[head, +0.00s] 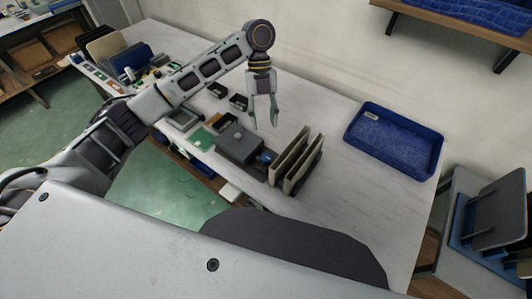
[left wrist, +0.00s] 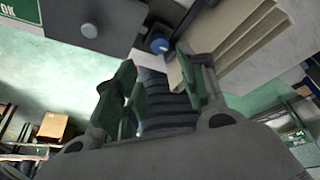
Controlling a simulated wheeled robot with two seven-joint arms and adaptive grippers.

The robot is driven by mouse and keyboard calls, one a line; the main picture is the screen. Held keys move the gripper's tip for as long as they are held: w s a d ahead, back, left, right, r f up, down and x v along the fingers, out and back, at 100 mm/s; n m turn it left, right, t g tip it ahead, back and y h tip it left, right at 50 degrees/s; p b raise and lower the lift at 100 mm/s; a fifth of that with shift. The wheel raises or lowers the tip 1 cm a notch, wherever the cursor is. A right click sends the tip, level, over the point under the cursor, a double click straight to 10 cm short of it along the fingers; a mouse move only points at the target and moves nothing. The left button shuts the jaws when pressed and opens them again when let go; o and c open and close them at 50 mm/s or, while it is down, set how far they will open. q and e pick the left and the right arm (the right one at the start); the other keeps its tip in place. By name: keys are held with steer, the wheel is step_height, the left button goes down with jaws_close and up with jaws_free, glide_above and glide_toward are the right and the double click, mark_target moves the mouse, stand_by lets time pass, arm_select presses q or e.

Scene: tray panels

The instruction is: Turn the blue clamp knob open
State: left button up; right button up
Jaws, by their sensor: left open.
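The blue clamp knob (head: 265,157) sits on the right side of a dark grey fixture box (head: 239,144) on the white table. It also shows in the left wrist view (left wrist: 159,44), beyond my open fingers and apart from them. My left gripper (head: 263,122) is open and empty, pointing down above the table behind the fixture. In the left wrist view, its green fingers (left wrist: 160,85) stand apart with nothing between them. My right gripper is not in view.
Upright tan panels (head: 298,163) stand in a rack just right of the knob. A blue tray (head: 395,141) lies on the right of the table. Small black bins (head: 238,102) and a green board (head: 203,138) lie left of the fixture. Bare table lies between rack and tray.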

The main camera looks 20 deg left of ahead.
arm_select(q)
glide_toward(266, 157)
steer(key=f, duration=0.2)
steer(key=shift+s+x, duration=0.15)
steer(key=shift+x, duration=1.6)
steer(key=shift+s+x, duration=0.15)
steer(key=shift+x, duration=1.55)
steer(key=shift+d+r, duration=0.1)
steer(key=shift+r, duration=0.05)
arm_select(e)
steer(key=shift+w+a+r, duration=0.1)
arm_select(q)
steer(key=c, duration=0.7)
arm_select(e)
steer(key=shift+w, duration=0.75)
